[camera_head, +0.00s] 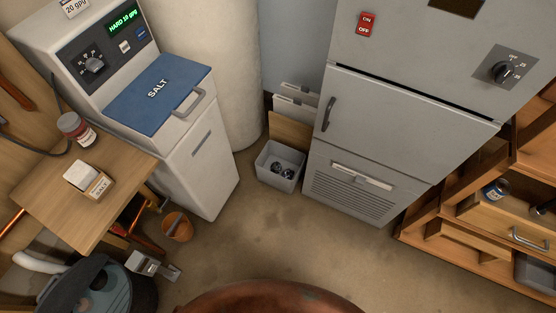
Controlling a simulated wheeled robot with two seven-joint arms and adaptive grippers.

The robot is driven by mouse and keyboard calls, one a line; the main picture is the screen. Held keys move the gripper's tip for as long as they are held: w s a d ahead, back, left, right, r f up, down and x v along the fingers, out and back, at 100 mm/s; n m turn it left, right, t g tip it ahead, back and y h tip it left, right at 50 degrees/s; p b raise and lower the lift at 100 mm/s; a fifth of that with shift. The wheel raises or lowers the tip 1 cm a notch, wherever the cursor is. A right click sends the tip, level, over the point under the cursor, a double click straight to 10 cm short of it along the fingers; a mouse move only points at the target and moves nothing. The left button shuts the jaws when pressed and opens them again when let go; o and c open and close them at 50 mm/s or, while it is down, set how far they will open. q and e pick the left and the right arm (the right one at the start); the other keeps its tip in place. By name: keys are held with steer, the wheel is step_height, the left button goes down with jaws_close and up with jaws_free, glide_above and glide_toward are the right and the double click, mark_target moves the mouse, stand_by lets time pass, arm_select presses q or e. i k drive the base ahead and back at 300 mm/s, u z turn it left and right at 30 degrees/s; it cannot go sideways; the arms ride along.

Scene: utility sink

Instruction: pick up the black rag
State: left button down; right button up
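I cannot make out a black rag for certain. Small dark items (283,170) lie in a grey bin (277,184) on the floor by the grey cabinet, but they look like hard, rounded pieces. A small dark shape (544,208) shows at the right edge in the wooden shelving, too cut off to identify. Neither of my grippers can be made out in the head view.
A softener with a blue SALT lid (158,87) stands left, beside a wooden table (84,213) with a jar and a small box. A copper-coloured pail (177,227) sits on the floor. A grey cabinet (400,130) stands right. The middle floor is clear.

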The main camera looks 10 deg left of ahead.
mark_target(276, 167)
steer(key=u, duration=0.4)
steer(key=i, duration=0.7)
steer(key=u, duration=0.5)
